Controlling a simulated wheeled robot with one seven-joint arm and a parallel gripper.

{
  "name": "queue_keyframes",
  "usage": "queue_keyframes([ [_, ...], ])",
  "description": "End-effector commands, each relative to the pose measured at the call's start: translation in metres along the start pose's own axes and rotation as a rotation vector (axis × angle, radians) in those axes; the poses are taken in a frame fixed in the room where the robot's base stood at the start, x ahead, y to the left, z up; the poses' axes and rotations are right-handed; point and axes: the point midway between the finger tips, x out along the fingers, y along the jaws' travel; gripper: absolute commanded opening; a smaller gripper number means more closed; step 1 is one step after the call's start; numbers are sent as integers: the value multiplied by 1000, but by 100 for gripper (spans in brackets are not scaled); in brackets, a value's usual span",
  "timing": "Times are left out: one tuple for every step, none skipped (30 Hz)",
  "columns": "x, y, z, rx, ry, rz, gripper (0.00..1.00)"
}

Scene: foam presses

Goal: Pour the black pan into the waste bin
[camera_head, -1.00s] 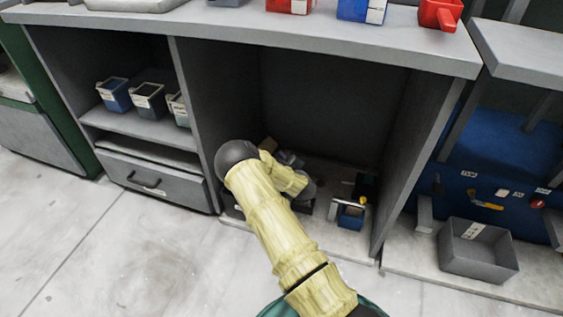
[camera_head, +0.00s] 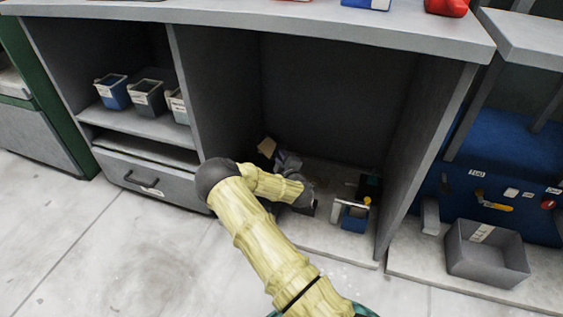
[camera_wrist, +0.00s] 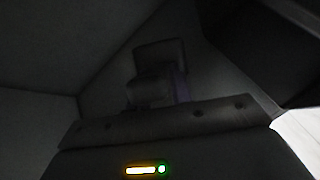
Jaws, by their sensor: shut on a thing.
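My gripper (camera_wrist: 158,78) shows in the wrist view as dark finger shapes in deep shadow, shut on a dark thing that I take to be the black pan. The pan's outline and contents cannot be made out. A brown piece (camera_head: 267,147) and crumpled grey material (camera_head: 288,162) show just behind my forearm. They may lie in the waste bin, whose body is mostly hidden by my arm. I cannot tell whether the pan is tilted.
A small blue pan (camera_head: 353,221) and a black object (camera_head: 367,187) stand right of my wrist. Side walls and the counter (camera_head: 250,26) enclose the bay. Labelled pans (camera_head: 149,97) sit on the left shelf. A grey bin (camera_head: 486,252) stands at right. Open floor lies in front.

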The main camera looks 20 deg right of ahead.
Motion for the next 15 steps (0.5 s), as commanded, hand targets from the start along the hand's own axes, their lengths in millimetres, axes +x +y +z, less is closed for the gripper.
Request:
queue_keyframes([
  [0,-3,0,-11,2,4,0],
  [0,-3,0,-18,2,7,0],
  [0,-4,0,-27,2,10,0],
  [0,-4,0,-33,1,13,0],
  [0,-4,0,-40,1,17,0],
  [0,-4,0,-49,1,20,0],
  [0,-4,0,-55,1,23,0],
  [0,-5,0,-61,1,25,0],
  [0,-5,-1,-70,2,29,0],
  [0,-5,-1,-76,2,31,0],
  [0,-6,-1,-83,2,34,0],
  [0,-6,-1,-92,2,38,0],
  [0,-6,-1,-104,2,43,0],
  [0,-7,-1,-119,2,50,0],
  [0,-8,-1,-138,2,57,0],
])
